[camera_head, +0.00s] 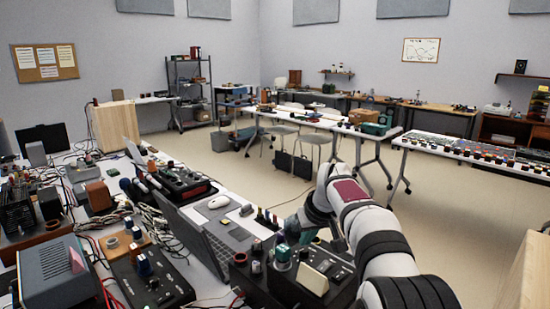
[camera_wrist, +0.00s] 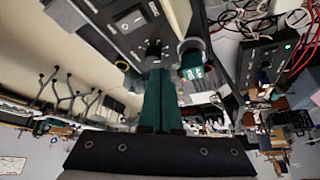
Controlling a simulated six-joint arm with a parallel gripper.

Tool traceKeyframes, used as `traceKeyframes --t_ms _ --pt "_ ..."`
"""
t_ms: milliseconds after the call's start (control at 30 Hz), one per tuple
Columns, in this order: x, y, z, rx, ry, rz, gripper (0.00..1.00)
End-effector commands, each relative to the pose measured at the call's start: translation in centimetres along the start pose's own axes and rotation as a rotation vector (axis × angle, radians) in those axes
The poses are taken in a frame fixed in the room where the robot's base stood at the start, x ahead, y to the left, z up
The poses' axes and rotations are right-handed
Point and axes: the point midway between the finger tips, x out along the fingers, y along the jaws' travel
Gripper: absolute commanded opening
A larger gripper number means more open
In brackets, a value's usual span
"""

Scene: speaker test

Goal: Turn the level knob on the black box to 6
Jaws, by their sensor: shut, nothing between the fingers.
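A black box (camera_head: 335,268) with several knobs and a pale block on top stands at the front, right of centre. Its dark panel (camera_wrist: 133,22) fills the upper middle of the wrist view. My gripper (camera_head: 303,238) is over the box's far side. In the wrist view, its teal fingers (camera_wrist: 154,74) are together and empty, with their tips at a small dark knob (camera_wrist: 153,50); I cannot tell whether they touch it. A teal-topped knob (camera_head: 283,253) stands nearby; its teal part also shows in the wrist view (camera_wrist: 192,66). The level label and pointer setting are unreadable.
Another black box (camera_head: 150,280) with a blue knob stands left of the task box. An open laptop (camera_head: 225,235), a mouse (camera_head: 218,202) and a mixer (camera_head: 180,182) crowd the bench behind. Loose cables lie at the left. Open floor lies to the right.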

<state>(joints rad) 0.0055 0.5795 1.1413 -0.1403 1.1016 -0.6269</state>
Motion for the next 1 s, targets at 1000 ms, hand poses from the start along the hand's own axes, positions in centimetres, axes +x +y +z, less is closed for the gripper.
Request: traceKeyframes --t_ms 1000 --pt "4.3 2.4 2.1 0.0 -0.002 0.0 0.0"
